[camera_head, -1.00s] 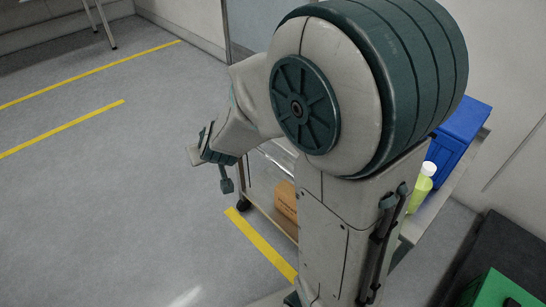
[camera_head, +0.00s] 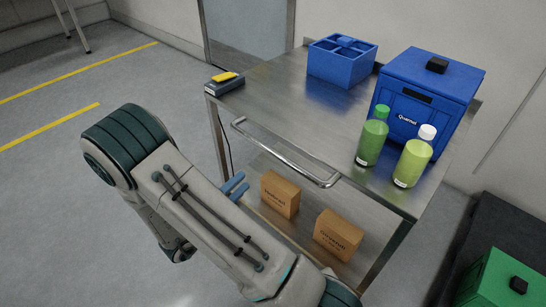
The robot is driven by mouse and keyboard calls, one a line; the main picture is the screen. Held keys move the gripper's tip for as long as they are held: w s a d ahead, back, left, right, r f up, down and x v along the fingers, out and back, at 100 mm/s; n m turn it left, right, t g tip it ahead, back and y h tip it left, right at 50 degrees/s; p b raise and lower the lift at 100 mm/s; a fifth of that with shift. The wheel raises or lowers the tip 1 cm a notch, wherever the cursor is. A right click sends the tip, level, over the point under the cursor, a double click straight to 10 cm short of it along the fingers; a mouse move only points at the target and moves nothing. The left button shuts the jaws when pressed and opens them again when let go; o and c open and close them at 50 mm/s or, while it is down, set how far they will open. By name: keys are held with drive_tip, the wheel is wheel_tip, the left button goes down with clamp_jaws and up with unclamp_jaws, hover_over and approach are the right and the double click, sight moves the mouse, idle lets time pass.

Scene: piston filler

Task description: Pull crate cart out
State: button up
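A steel cart (camera_head: 290,103) with a flat top and a lower shelf stands right of centre, against the back wall. A bar handle (camera_head: 285,155) runs along its near side. My gripper (camera_head: 236,187) shows only as two blue-grey finger ends past my arm, below and left of the handle. They appear apart from the handle. The rest of the gripper is hidden behind my arm, so its opening is unclear. A lidded blue crate (camera_head: 408,92) and an open divided blue crate (camera_head: 338,65) stand on the cart top.
Green bottle (camera_head: 371,140) and yellow-green bottle (camera_head: 412,160) stand near the top's edge. A yellow-and-dark device (camera_head: 225,82) sits at its left corner. Cardboard boxes (camera_head: 280,194) (camera_head: 338,234) are on the shelf. A green crate (camera_head: 495,275) is lower right.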

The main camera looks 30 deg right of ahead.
sight(273, 150)
drive_tip(key=b+x, duration=0.1)
drive_tip(key=x, duration=1.2)
drive_tip(key=shift+d+r+b, duration=0.1)
drive_tip(key=shift+d+b, duration=0.2)
drive_tip(key=shift+b, duration=0.1)
clamp_jaws()
